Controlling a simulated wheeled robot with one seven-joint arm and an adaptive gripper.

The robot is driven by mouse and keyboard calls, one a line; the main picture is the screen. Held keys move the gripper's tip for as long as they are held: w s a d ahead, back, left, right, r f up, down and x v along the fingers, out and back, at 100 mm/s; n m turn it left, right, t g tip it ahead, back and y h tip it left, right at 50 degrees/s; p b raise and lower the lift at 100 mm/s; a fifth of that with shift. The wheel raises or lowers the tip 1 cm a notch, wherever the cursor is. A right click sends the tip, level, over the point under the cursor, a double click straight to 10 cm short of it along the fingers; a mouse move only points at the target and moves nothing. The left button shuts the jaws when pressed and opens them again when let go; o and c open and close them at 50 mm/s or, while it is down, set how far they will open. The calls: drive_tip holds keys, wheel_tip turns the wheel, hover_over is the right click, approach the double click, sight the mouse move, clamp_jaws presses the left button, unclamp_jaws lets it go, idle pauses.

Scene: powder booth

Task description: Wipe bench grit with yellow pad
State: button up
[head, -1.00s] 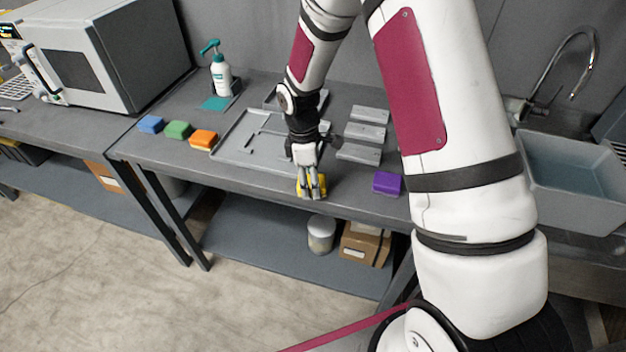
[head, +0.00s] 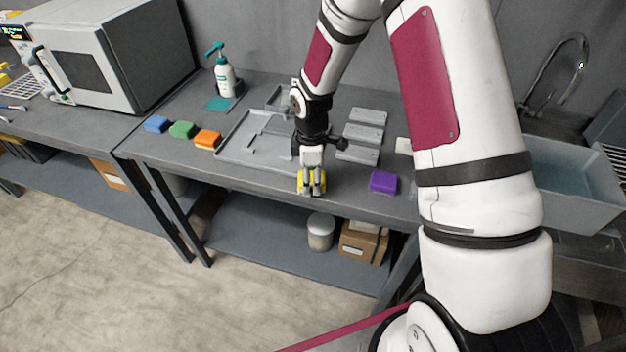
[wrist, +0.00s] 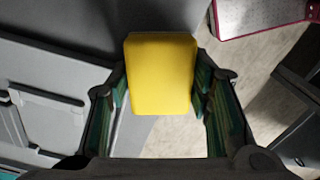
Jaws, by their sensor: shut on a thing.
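The yellow pad (wrist: 160,75) is between the fingers of my gripper (wrist: 162,100) in the wrist view, with a finger against each side. In the head view my gripper (head: 312,186) is shut on the yellow pad (head: 322,180) at the front edge of the grey bench (head: 250,180). The fingers hide part of the pad there. I cannot tell whether the pad touches the bench top. No grit can be made out on the bench at this size.
Blue (head: 156,124), green (head: 182,129) and orange (head: 207,140) pads lie at left on the bench. A purple pad (head: 383,181) lies right of my gripper. A grey tray (head: 226,143), flat grey plates (head: 363,133) and a pump bottle (head: 222,77) stand behind. A sink (head: 570,180) is at right.

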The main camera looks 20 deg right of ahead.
drive_tip(key=shift+s+d+f, duration=0.1)
drive_tip(key=shift+s+d, duration=0.05)
drive_tip(key=shift+d, duration=0.1)
drive_tip(key=shift+s+d, duration=0.1)
drive_tip(key=shift+r, duration=0.3)
drive_tip(key=shift+d+r+p, duration=0.1)
drive_tip(key=shift+r+p, duration=0.75)
drive_tip(key=shift+r, duration=1.85)
drive_tip(key=shift+r+p, duration=0.4)
drive_tip(key=shift+r, duration=1.15)
